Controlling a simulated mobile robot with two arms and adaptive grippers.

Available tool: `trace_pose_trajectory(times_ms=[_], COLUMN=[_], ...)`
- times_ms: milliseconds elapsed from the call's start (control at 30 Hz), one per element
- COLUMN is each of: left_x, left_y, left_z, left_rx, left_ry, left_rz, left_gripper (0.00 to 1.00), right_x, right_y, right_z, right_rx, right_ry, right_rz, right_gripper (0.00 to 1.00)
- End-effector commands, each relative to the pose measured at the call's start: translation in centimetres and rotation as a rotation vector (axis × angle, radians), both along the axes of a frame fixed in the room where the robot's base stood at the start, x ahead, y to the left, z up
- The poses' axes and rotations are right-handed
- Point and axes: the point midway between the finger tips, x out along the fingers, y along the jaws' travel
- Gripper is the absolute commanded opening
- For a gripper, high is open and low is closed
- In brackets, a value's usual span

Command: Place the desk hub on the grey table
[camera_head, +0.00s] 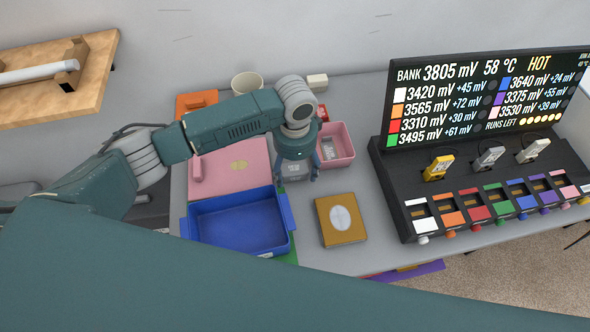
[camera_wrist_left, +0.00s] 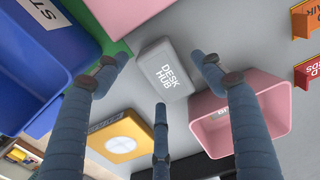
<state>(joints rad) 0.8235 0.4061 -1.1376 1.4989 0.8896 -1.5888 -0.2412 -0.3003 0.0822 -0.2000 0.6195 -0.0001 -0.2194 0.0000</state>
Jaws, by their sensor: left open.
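The desk hub (camera_wrist_left: 164,72), a light grey block with "DESK HUB" on its top, lies on the grey table (camera_wrist_left: 222,42). In the head view the desk hub (camera_head: 293,172) shows only partly beneath my left gripper (camera_head: 297,174); the grey table (camera_head: 372,190) extends to its right. My left gripper is open and points down over the hub. In the left wrist view the fingers of this gripper (camera_wrist_left: 164,80) are spread around the hub, with no clear contact. My right gripper is not in view.
A pink bin (camera_head: 344,139) stands close right of the hub. A blue bin (camera_head: 236,222) and a pink flat box (camera_head: 230,165) are on the left. A mustard box (camera_head: 341,219) lies in front. A black battery console (camera_head: 410,185) stands at right. Bare table lies between the mustard box and the console.

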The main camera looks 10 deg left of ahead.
Motion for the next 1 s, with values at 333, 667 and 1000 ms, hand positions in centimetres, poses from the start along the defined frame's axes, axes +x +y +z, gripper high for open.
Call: trace_pose_trajectory(times_ms=[333,667,1000], left_x=[0.1,0.0,0.0], left_y=[-0.1,0.0,0.0], left_z=[7.2,11.1,11.3], left_rx=[-0.003,0.0,0.0], left_ry=[-0.004,0.0,0.001], left_rz=[-0.002,-0.001,-0.001], left_gripper=[0.68,0.68,0.68], right_x=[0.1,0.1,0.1], right_y=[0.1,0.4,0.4], right_z=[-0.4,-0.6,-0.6], right_rx=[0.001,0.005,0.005], right_ry=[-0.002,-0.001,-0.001], right_rz=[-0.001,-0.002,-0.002], right_gripper=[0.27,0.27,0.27])
